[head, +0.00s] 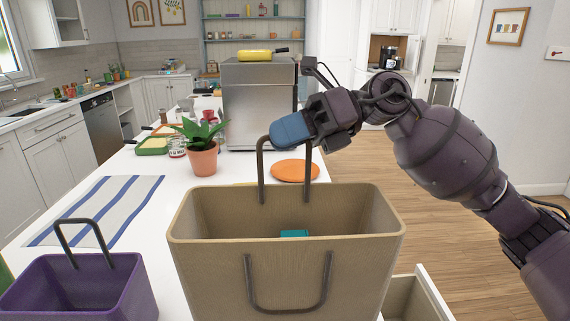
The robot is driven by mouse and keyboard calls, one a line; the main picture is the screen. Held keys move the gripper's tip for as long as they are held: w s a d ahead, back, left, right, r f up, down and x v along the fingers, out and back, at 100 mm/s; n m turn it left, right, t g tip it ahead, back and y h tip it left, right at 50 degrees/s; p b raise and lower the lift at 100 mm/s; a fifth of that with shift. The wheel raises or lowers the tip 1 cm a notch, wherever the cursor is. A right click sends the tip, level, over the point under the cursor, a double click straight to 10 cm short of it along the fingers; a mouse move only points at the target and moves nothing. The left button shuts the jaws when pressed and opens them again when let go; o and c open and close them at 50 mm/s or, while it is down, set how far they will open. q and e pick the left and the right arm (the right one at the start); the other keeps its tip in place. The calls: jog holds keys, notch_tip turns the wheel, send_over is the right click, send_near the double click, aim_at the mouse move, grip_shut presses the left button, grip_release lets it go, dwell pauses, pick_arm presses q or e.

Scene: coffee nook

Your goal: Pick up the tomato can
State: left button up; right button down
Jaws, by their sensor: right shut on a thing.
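I cannot pick out a tomato can for sure. A small red container with a white label (177,148) stands on the white counter, left of the potted plant; its label is too small to read. My right gripper (288,130), with blue fingers, is above the far rim of the tan basket (285,255). It is shut at the top of the basket's far upright handle (261,175), and its fingers hide the handle's top bar. My left gripper is not in view.
A potted plant (203,157), an orange plate (295,171) and a steel appliance (258,105) stand beyond the basket. A teal thing (294,233) lies inside the basket. A purple basket (80,288) and a striped cloth (100,208) are at the left.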

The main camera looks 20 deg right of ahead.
aim_at(286, 185)
jog(key=shift+f, duration=2.35)
jog(key=c, duration=1.2)
grip_release()
jog(key=shift+o, duration=0.2)
jog(key=shift+d, duration=0.1)
jog(key=b+v, duration=0.1)
jog(key=v, duration=1.1)
jog(key=shift+f, duration=0.1)
